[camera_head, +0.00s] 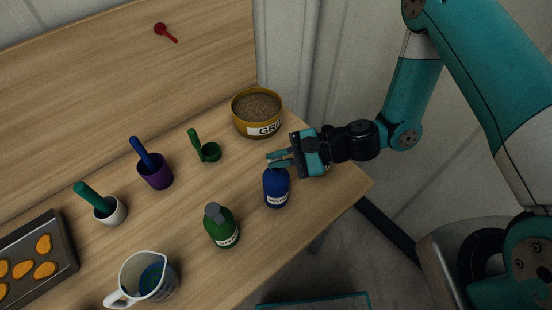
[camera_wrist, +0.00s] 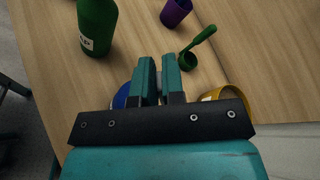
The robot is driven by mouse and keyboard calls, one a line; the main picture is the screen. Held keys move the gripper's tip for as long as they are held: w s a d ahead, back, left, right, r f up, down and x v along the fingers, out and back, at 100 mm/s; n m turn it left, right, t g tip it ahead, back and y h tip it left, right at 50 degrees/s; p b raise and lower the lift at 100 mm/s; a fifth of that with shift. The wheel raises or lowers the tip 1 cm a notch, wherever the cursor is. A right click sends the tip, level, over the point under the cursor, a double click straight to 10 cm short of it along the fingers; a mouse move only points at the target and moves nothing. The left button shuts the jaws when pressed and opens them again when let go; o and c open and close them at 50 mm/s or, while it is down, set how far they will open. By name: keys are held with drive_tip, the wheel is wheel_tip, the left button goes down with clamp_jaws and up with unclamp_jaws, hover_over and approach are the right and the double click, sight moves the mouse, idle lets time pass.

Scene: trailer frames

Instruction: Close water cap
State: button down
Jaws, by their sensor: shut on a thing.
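The blue bottle (camera_head: 276,190) stands upright near the table's right edge, with a white label too small to read surely. My gripper (camera_head: 279,162) comes in from the right at the bottle's top, with its fingers shut on the cap there. In the wrist view my gripper (camera_wrist: 159,68) has its two fingers close together, with a small greyish sliver of the cap (camera_wrist: 159,82) between them. The blue bottle (camera_wrist: 121,97) is mostly hidden behind the left finger and the gripper's body. The cap is too covered to tell how it sits on the bottle.
A green bottle (camera_head: 221,228) with a grey cap stands left of the blue one. A yellow tub of grain (camera_head: 257,130) and a green scoop (camera_head: 209,152) are behind. Purple (camera_head: 156,178) and white cups (camera_head: 112,215), a measuring jug (camera_head: 128,276) and a baking tray (camera_head: 69,258) lie further left.

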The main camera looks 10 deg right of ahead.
drive_tip(key=f+n+b, duration=0.1)
drive_tip(key=b, duration=0.2)
drive_tip(key=s+f+n+t+b, duration=0.1)
drive_tip(key=b, duration=0.2)
drive_tip(key=shift+d+y+b, duration=0.15)
drive_tip(key=shift+y+b, duration=0.15)
drive_tip(key=shift+y, duration=0.1)
drive_tip(key=n+b, duration=0.1)
drive_tip(key=b, duration=0.2)
drive_tip(key=shift+s, duration=0.2)
drive_tip(key=shift+r+b, duration=0.2)
drive_tip(key=shift+b, duration=0.5)
drive_tip(key=c, duration=1.2)
unclamp_jaws()
drive_tip(key=shift+c, duration=0.2)
